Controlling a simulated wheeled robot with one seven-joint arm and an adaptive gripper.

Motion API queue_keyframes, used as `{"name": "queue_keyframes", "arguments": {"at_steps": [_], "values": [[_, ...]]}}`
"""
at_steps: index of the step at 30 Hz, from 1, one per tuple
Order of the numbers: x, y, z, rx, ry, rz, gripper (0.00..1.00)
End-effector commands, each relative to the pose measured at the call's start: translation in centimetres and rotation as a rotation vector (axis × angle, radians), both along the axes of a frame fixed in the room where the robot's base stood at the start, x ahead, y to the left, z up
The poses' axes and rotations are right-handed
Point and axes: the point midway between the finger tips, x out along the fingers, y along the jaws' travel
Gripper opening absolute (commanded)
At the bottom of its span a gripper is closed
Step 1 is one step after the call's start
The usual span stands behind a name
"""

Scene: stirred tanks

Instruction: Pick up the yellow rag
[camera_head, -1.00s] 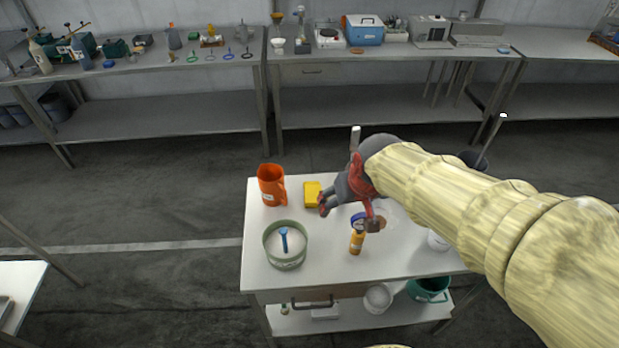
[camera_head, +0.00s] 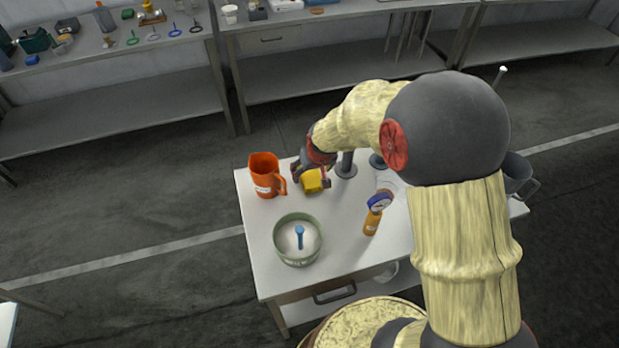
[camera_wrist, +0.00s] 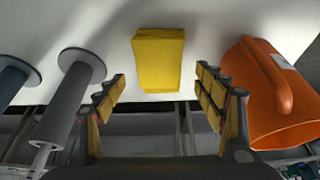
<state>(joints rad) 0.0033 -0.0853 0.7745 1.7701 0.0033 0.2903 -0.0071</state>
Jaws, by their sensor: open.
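The yellow rag (camera_head: 314,180) is a folded block on the white table, beside the orange jug. In the wrist view the rag (camera_wrist: 158,58) lies ahead of and between my two fingers, with a gap on each side. My gripper (camera_head: 312,177) is open and empty of any visible hold. In the wrist view its fingers (camera_wrist: 163,94) are spread, with yellow pads. In the head view part of the gripper is hidden behind my arm and the fingers are close around the rag.
An orange jug (camera_head: 266,176) stands left of the rag, near the right finger in the wrist view (camera_wrist: 262,88). Dark posts on round bases (camera_head: 346,165) stand on the other side. A green bowl (camera_head: 298,240) with a blue-handled tool and an orange bottle (camera_head: 371,223) stand nearer the front.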

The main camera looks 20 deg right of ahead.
Motion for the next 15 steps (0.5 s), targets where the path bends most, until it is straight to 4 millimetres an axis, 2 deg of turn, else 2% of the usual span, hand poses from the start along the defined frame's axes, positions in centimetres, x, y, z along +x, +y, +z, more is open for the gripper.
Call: {"name": "queue_keyframes", "arguments": {"at_steps": [1, 5, 12, 15], "values": [[0.4, 0.2, -1.1, 0.0, 0.001, 0.001, 0.7], [1.0, 0.1, -2.5, 0.0, 0.0, -0.001, 0.7], [1.2, 0.1, -2.7, 0.0, -0.001, -0.001, 0.7], [1.2, 0.1, -2.7, 0.0, -0.001, -0.001, 0.65]]}}
